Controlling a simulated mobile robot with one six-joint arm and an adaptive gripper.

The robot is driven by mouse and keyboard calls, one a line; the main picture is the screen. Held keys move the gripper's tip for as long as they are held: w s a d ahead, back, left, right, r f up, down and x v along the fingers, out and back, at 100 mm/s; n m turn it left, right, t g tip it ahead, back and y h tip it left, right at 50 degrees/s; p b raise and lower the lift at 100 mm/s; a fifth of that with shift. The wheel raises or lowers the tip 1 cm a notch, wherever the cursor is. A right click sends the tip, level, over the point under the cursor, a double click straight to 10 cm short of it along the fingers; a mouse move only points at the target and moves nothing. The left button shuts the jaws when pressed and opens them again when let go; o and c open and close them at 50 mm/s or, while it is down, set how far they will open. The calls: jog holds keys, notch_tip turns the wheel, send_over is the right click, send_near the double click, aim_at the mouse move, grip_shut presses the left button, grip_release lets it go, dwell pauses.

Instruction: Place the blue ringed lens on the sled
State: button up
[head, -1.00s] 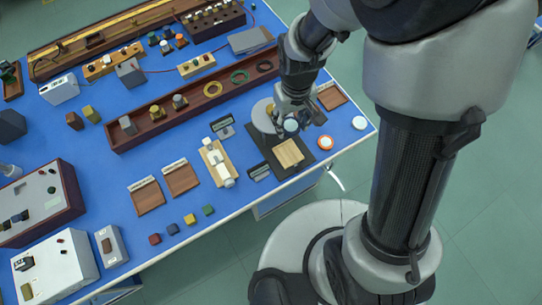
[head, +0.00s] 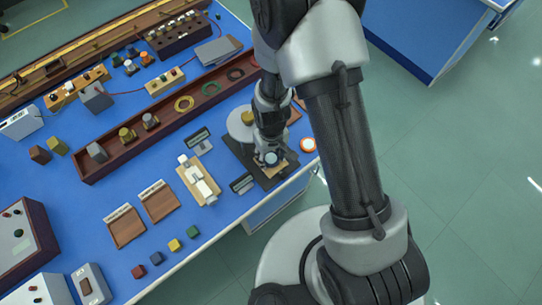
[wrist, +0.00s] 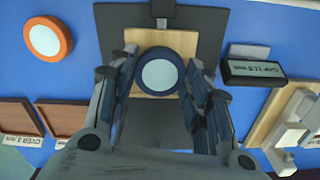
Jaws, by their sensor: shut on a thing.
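The blue ringed lens (wrist: 160,72), a pale disc in a dark blue ring, is between the fingers of my gripper (wrist: 162,84). It also shows in the head view (head: 272,158) below my gripper (head: 269,140). My gripper is shut on it. The sled appears to be the light wooden plate (wrist: 187,112) on a dark base (wrist: 108,30); in the head view the plate (head: 284,170) is partly hidden by my gripper. The lens lies over the plate in both views. I cannot tell whether it touches the plate.
An orange ringed lens (wrist: 46,40) lies on the blue table left of the base in the wrist view. A black label block (wrist: 254,73) and a wooden stand with white parts (head: 197,180) stand on the other side. A long wooden tray (head: 105,171) lies behind.

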aim_at(271, 158)
jog(key=shift+f, duration=0.3)
jog(key=shift+f, duration=0.15)
jog(key=o, duration=1.1)
jog(key=shift+c, duration=0.2)
notch_tip(271, 158, up, 13)
jog(key=p, duration=0.3)
jog(key=shift+f+p, duration=0.15)
jog(key=shift+p, duration=0.15)
